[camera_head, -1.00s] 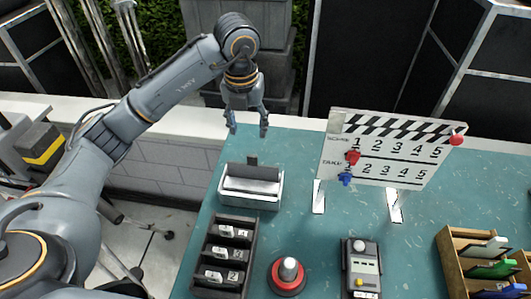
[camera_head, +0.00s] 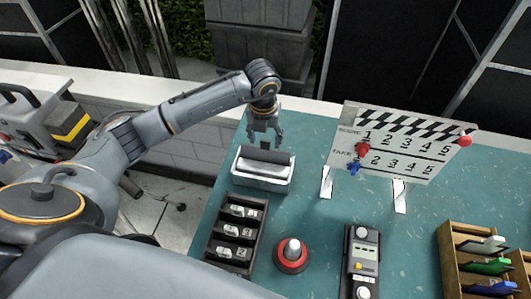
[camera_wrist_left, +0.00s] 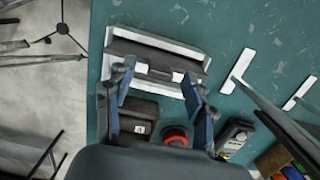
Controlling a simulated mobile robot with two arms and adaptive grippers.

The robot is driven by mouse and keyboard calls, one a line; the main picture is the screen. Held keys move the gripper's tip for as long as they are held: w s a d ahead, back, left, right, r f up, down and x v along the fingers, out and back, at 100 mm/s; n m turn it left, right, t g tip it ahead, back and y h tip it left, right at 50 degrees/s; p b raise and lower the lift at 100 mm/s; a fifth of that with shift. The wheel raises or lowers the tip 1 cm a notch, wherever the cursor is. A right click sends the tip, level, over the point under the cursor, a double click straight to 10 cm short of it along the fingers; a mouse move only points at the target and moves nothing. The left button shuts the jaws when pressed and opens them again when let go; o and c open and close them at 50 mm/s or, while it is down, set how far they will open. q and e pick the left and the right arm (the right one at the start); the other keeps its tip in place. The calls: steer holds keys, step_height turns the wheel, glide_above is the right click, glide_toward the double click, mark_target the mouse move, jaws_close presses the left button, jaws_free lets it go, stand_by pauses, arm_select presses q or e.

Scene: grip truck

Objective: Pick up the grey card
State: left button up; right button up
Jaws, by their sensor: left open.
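A white open tray (camera_head: 262,185) stands near the far left edge of the teal table. A dark grey piece (camera_head: 265,157) sits in it and looks like the grey card, though I cannot be sure. In the left wrist view the grey piece (camera_wrist_left: 155,55) lies along the tray (camera_wrist_left: 110,38), with a small tab between the fingers. My left gripper (camera_head: 265,140) is open and hangs above the back of the tray. In the wrist view its blue fingertips (camera_wrist_left: 158,72) straddle the tab; contact cannot be told. My right gripper is not in view.
A black slotted box (camera_head: 222,252) stands in front of the tray. A red-based button (camera_head: 291,255) and a control box (camera_head: 361,265) are to its right. A clapperboard (camera_head: 400,145) stands at the back. A wooden rack (camera_head: 447,245) with coloured cards is at far right.

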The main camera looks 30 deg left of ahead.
arm_select(q)
steer(key=shift+w+f, duration=0.15)
steer(key=shift+f, duration=0.85)
jaws_close()
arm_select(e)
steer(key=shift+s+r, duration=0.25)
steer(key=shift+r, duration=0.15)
arm_select(q)
steer(key=shift+r, duration=0.1)
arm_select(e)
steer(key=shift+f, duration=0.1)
